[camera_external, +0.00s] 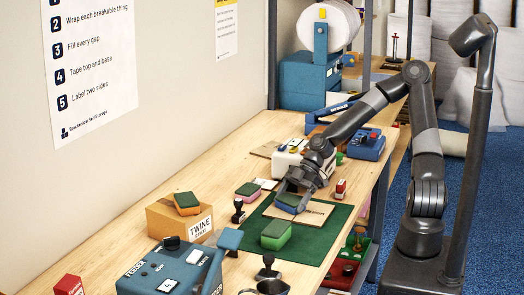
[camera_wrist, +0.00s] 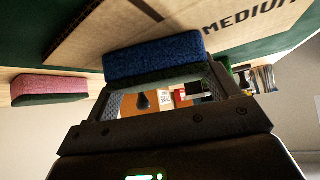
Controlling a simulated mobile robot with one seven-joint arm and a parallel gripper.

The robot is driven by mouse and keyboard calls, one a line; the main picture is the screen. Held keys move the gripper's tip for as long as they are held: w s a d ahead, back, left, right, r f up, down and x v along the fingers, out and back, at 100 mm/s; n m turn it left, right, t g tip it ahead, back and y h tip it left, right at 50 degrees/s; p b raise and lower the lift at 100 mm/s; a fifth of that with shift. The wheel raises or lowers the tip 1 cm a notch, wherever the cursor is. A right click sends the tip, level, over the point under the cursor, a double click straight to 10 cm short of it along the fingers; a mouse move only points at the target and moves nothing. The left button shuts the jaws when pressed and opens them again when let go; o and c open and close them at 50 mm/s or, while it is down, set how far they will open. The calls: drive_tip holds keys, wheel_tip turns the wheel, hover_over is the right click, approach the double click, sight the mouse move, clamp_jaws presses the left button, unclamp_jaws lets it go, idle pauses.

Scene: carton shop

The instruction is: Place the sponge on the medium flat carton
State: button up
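A blue sponge with a dark green layer (camera_external: 287,201) is between the fingertips of my gripper (camera_external: 288,194). In the wrist view the blue sponge (camera_wrist: 155,58) spans the fingertips of my gripper (camera_wrist: 165,88), which looks shut on it. The medium flat carton (camera_external: 309,213) is a flat tan sheet on the green mat. It also shows in the wrist view (camera_wrist: 125,27), with MEDIUM printed on it. The sponge is at the carton's left part in the external view; I cannot tell whether it touches the carton.
A light green sponge (camera_external: 276,235) lies on the green mat (camera_external: 312,245). A stamp (camera_external: 238,211) stands near the mat. A blue feeder machine (camera_external: 168,270) is in front.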

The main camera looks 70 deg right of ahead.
drive_tip(key=o, duration=0.4)
drive_tip(key=shift+r, duration=0.1)
drive_tip(key=v, duration=1.2)
drive_tip(key=shift+w+d, duration=0.1)
